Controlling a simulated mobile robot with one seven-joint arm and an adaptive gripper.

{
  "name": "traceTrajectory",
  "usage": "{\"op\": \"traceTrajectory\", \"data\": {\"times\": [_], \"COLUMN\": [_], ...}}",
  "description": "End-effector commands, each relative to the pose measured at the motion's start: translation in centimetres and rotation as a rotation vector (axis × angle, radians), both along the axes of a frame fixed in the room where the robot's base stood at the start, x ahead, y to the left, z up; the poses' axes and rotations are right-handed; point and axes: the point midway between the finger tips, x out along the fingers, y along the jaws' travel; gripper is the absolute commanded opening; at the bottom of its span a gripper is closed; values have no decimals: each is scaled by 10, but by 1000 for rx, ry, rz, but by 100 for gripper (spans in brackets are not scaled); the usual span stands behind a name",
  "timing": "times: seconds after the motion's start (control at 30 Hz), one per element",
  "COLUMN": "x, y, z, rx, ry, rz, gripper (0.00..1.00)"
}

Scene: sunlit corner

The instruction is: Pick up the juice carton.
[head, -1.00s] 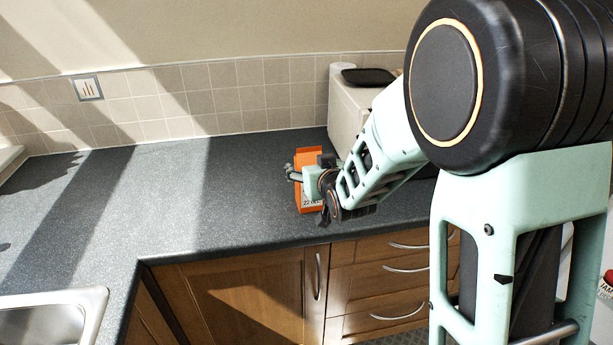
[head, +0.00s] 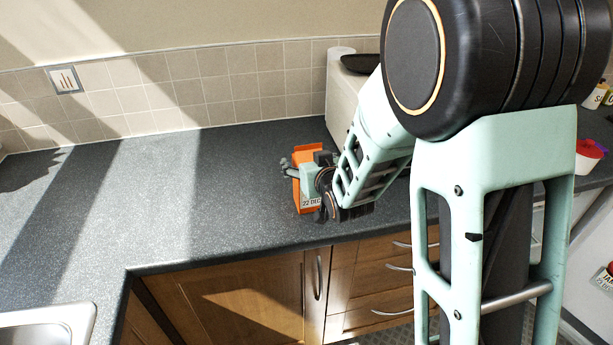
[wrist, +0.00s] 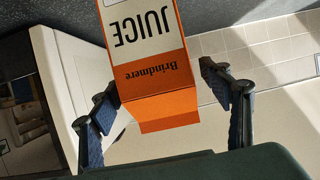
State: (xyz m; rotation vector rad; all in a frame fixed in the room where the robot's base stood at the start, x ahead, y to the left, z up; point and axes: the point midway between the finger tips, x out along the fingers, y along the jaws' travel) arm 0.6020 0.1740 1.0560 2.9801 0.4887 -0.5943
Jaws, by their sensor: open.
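The juice carton (wrist: 150,60) is orange and white, with "JUICE" and "Brindmere" printed on it. In the wrist view it appears upside down, between the two open fingers of my gripper (wrist: 168,112), with a visible gap at the right finger. The left finger is close to the carton's edge; I cannot tell whether it touches. In the head view the carton (head: 308,204) stands on the dark worktop near the front edge. My gripper (head: 292,168) is at it there, and my wrist hides part of the carton.
The dark speckled worktop (head: 200,190) is clear to the left of the carton. A white appliance (head: 341,100) with a dark tray (head: 360,63) on top stands behind my arm. A sink (head: 50,325) lies at the lower left.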

Motion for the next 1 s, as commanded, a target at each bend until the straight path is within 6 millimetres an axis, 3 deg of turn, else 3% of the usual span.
{"op": "traceTrajectory", "data": {"times": [0.2,0.8,1.0], "x": [0,0,2], "y": [0,0,0], "z": [0,0,3], "rx": [0,0,3], "ry": [0,-1,-8], "rz": [0,0,0], "gripper": [69,3,0]}}
